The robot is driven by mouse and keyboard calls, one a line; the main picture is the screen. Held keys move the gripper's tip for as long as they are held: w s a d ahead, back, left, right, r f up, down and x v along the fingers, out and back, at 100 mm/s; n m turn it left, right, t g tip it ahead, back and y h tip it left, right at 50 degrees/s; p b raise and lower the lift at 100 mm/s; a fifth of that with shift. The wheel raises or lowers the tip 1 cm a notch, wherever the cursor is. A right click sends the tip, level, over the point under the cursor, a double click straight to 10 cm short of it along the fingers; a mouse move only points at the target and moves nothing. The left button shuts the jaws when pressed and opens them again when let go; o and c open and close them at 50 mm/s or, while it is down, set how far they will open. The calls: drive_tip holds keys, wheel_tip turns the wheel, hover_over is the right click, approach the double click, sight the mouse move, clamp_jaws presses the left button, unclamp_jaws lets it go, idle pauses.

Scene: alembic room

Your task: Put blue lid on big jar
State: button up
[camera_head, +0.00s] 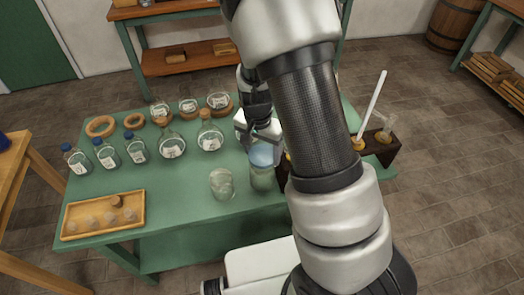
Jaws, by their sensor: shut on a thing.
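The blue lid (262,155) is a pale blue disc under my gripper (262,141), near the table's middle. My gripper points down and is shut on the lid; the arm hides part of the fingers. The big jar (262,180), clear glass, stands upright on the green table directly below the lid. The lid overlaps the jar's mouth in this view. I cannot tell whether it is touching the rim or a little above it.
A smaller open glass jar (221,184) stands just left. Corked flasks (172,147), blue-capped bottles (105,154), cork rings (100,127) and a wooden tray (75,226) occupy the left. A dark rack (388,152) stands right, partly behind my arm. The green table's (175,197) front middle is clear.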

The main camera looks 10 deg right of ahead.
drive_tip(key=shift+f+b, duration=0.55)
drive_tip(key=shift+f, duration=0.15)
idle(2.0)
drive_tip(key=o, duration=1.3)
drive_tip(key=shift+d, duration=0.1)
drive_tip(key=shift+s, duration=0.1)
drive_tip(key=shift+c, duration=1.1)
drive_tip(key=shift+o, duration=0.6)
